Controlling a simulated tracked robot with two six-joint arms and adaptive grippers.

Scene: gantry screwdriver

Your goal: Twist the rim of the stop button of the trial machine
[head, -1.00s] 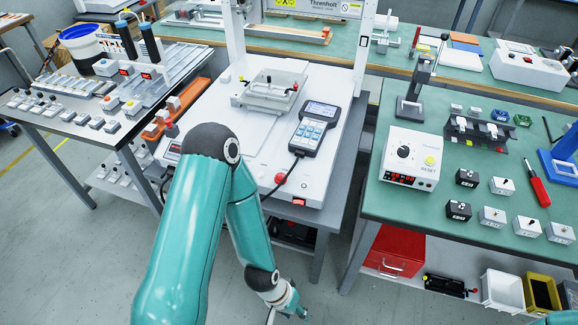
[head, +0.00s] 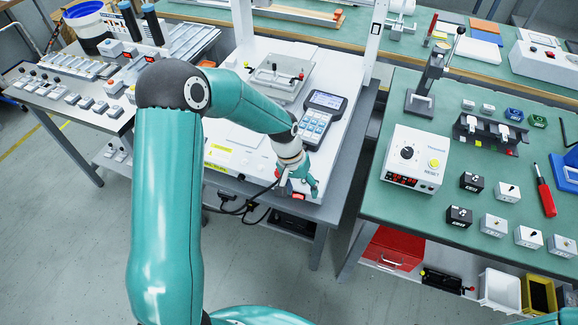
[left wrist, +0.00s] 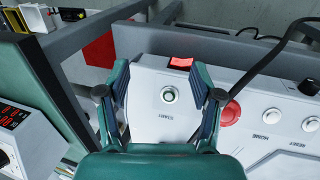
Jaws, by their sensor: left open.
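The trial machine's white base (head: 235,138) stands on the middle bench in the head view. My left gripper (head: 301,187) is over its front right corner. In the left wrist view the open, empty fingers (left wrist: 163,82) straddle a round button with a green centre (left wrist: 169,96), apparently marked START. The red round stop button (left wrist: 231,113) sits just right of the right finger, outside the jaws. The finger lies close to its edge; I cannot tell whether they touch. My right gripper is not in view.
A red rocker switch (left wrist: 181,63) is at the panel edge; knobs marked HOME (left wrist: 272,115) and RESET lie farther right. A black cable (left wrist: 265,55) runs close by. A handheld pendant (head: 319,120) lies on the base behind my gripper.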

